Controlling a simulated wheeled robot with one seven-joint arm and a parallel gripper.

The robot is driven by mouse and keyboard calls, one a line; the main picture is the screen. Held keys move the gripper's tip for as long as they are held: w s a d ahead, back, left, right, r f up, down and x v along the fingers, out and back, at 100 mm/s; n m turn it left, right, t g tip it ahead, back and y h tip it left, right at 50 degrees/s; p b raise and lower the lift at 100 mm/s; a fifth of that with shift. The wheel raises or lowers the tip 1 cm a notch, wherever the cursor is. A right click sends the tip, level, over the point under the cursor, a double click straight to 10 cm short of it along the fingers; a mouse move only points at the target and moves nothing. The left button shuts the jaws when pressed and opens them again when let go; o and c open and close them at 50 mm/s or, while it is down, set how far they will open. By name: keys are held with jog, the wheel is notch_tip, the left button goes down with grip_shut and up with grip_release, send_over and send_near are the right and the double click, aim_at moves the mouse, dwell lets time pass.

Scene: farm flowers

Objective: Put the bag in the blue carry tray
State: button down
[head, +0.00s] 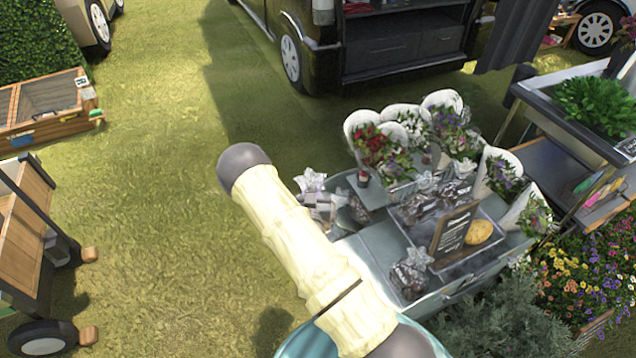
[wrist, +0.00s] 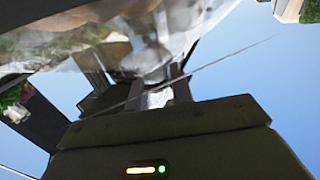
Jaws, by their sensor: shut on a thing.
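In the wrist view my gripper (wrist: 168,88) is shut on a clear, crinkled plastic bag (wrist: 150,45). The bag fills the top of that view, with brownish and green contents blurred inside it. In the head view my pale arm crosses the middle, and I cannot make out my gripper there. Several silvery bags with bows, such as one front bag (head: 408,278), stand on a pale blue-grey display stand (head: 385,255). I cannot tell for sure which part of this display is the blue carry tray.
The display also holds wrapped bouquets (head: 375,148), a dark sign (head: 453,232) and a round yellow item (head: 479,232). A planter table (head: 560,125) stands at right, a wooden cart (head: 25,230) at left, and a van (head: 320,60) behind. Open grass (head: 160,220) lies left.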

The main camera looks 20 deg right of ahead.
jog(key=s+a+r+n+t+y+p, duration=0.1)
jog(key=a+r+n+y+p, duration=0.3)
jog(key=p, duration=0.8)
notch_tip(320, 180, up, 4)
jog(key=shift+a+r+y, duration=0.2)
jog(key=shift+a+y, duration=0.8)
jog(key=shift+y, duration=0.2)
jog(key=shift+a, duration=0.1)
